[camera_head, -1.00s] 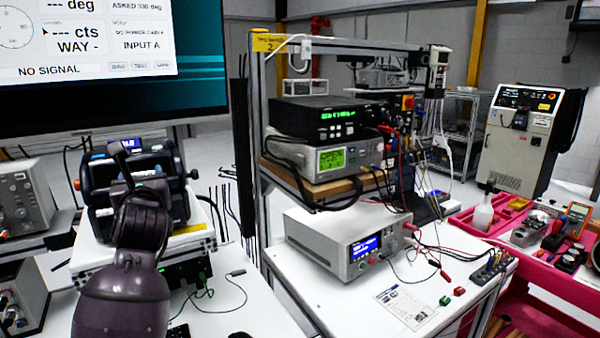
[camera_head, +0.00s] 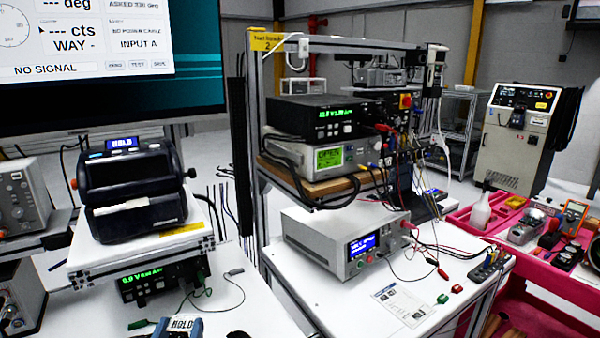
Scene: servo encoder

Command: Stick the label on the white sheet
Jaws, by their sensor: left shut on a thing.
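My left gripper (camera_head: 182,332) is mostly cut off by the frame's lower edge and is shut on the label. The white sheet (camera_head: 404,304), with small print and a picture, lies flat on the bench in front of the white power supply, well to the right of my gripper. My right gripper is out of view.
The white power supply (camera_head: 345,243) stands behind the sheet. Red and green connectors (camera_head: 449,294) and test leads lie to the sheet's right. A thin cable (camera_head: 213,290) lies near my left gripper. A pink cart (camera_head: 500,217) stands at the right. The bench left of the sheet is clear.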

